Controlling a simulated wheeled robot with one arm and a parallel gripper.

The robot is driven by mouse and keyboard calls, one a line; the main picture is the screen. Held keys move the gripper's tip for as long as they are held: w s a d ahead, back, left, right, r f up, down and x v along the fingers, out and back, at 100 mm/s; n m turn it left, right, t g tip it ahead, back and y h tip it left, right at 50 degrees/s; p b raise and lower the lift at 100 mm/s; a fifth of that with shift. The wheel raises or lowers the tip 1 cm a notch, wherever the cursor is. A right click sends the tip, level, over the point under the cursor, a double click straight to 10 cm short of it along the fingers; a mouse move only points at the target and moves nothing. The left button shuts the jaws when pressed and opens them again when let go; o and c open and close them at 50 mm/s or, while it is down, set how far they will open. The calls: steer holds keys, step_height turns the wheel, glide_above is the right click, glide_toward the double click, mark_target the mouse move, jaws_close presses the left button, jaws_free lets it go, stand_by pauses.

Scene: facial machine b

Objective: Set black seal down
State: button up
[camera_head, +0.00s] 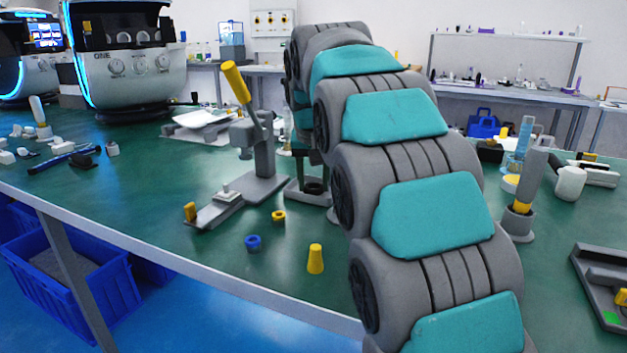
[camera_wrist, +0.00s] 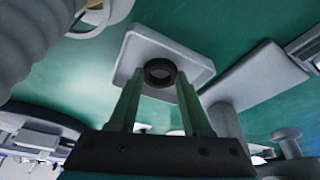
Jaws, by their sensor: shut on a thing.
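The black seal (camera_wrist: 160,72) is a small dark ring in the wrist view. It sits between the fingertips of my gripper (camera_wrist: 160,82), which has two green fingers and is shut on it. Behind the seal in the wrist view is a pale square tray (camera_wrist: 195,62) with rounded corners. I cannot tell whether the seal touches the tray.
A hand press with a yellow handle (camera_head: 236,82) stands left of my arm on the green table (camera_head: 130,165). A grey holder (camera_head: 518,222) stands to the right.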

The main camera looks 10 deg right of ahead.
steer(key=shift+f, duration=0.15)
steer(key=o, duration=1.1)
steer(key=p+v, duration=0.1)
steer(key=v, duration=1.1)
